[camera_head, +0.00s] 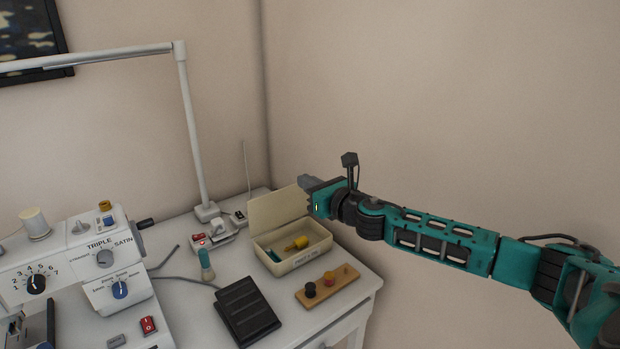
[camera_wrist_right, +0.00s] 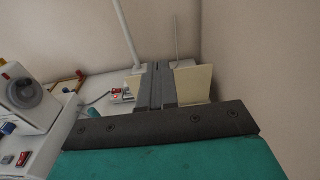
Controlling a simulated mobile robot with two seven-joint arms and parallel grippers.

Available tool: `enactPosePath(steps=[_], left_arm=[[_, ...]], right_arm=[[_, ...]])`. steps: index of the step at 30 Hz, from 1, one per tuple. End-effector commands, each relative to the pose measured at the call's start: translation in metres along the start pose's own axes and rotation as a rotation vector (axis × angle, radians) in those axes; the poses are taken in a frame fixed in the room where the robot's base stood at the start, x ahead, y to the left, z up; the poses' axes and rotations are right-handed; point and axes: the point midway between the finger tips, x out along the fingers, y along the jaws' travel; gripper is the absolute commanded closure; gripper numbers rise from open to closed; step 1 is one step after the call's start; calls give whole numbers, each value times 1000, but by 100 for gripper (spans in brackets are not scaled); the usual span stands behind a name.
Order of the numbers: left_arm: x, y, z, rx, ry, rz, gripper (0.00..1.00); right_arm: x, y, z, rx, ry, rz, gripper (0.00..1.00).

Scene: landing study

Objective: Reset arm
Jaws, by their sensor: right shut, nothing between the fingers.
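My right arm, teal and black, comes in from the right in the head view. My right gripper (camera_head: 306,181) is above the back right corner of the white table, in front of the open lid of a cream box. It is shut and empty. In the right wrist view its two grey fingers (camera_wrist_right: 156,86) lie together, with the cream lid (camera_wrist_right: 194,84) showing behind them. My left gripper is in neither view.
On the white table (camera_head: 187,262) stand a sewing machine (camera_head: 62,262), a lamp (camera_head: 190,130), a black pedal (camera_head: 246,308), the cream box (camera_head: 308,253) with small items inside, and a wooden board (camera_head: 340,281) with spools. A red-switched power strip (camera_head: 212,238) lies behind. Walls rise close behind.

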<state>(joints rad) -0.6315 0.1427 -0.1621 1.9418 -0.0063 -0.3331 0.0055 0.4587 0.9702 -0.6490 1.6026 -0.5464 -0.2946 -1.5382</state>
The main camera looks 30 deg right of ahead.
Motion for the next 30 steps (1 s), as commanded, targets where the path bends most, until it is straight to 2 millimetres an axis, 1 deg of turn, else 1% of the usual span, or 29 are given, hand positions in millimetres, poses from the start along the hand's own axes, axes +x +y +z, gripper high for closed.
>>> enactPosePath(steps=[3, 9, 11, 14, 17, 18, 20, 21, 23, 24, 26, 27, 29, 30], left_arm=[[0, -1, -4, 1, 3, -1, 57], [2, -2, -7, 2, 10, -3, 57], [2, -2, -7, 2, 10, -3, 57], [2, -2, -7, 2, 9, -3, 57], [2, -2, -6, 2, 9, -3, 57], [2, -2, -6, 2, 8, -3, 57], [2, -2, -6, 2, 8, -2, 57], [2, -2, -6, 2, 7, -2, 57], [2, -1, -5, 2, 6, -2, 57], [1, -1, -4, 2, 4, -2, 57], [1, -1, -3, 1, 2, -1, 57], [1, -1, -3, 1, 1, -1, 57], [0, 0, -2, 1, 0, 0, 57], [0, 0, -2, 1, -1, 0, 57]], right_arm=[[-5, 0, 4, 0, 0, 1, 100], [-6, 2, 3, 9, 2, 2, 100], [-8, 7, -5, 48, 12, 8, 100], [-15, 31, -34, 229, 55, 30, 100], [-33, 71, -81, 572, 135, 41, 100], [-43, 88, -102, 737, 173, 34, 100], [-62, 112, -130, 996, 228, 9, 100], [-75, 126, -147, 1168, 262, -18, 100], [-97, 146, -171, 1424, 308, -72, 100], [-112, 158, -186, 1594, 333, -118, 100], [-135, 173, -205, 1841, 360, -199, 100], [-151, 180, -217, 1995, 368, -260, 100], [-173, 190, -232, 2211, 367, -354, 100], [-187, 195, -240, 2342, 358, -421, 100]])
